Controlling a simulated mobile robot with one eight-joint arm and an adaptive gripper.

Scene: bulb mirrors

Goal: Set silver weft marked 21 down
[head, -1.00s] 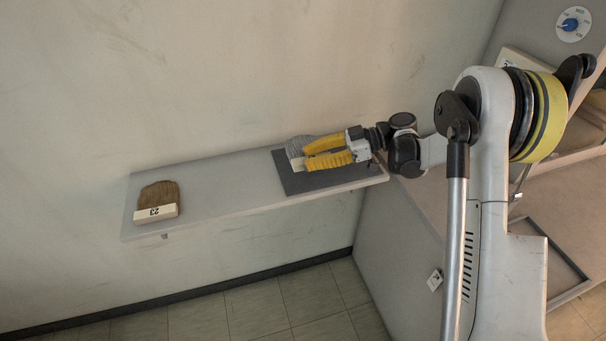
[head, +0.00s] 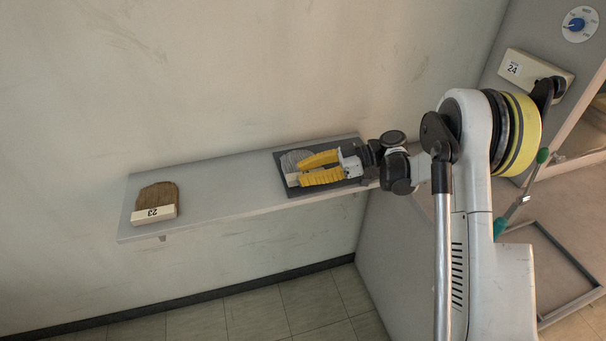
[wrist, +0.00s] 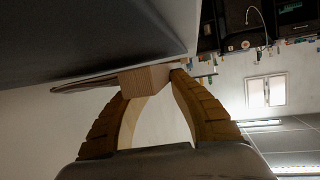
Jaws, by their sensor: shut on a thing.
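The silver weft (head: 297,160) is a grey hair bundle with a pale block along one edge; no number is readable on it. My gripper (head: 303,172) is shut on that block, with one yellow finger on each side. In the wrist view the wooden block (wrist: 146,80) sits between the fingertips of my gripper (wrist: 152,84), and the hair extends left beside the dark mat. The weft is over the dark grey mat (head: 283,185) on the wall shelf, very close to it; whether it touches I cannot tell.
A brown weft (head: 157,194) marked 23 lies at the left of the shelf (head: 225,190). The middle of the shelf is clear. A pale block marked 24 (head: 535,70) and a blue-knobbed dial (head: 575,24) are at the upper right.

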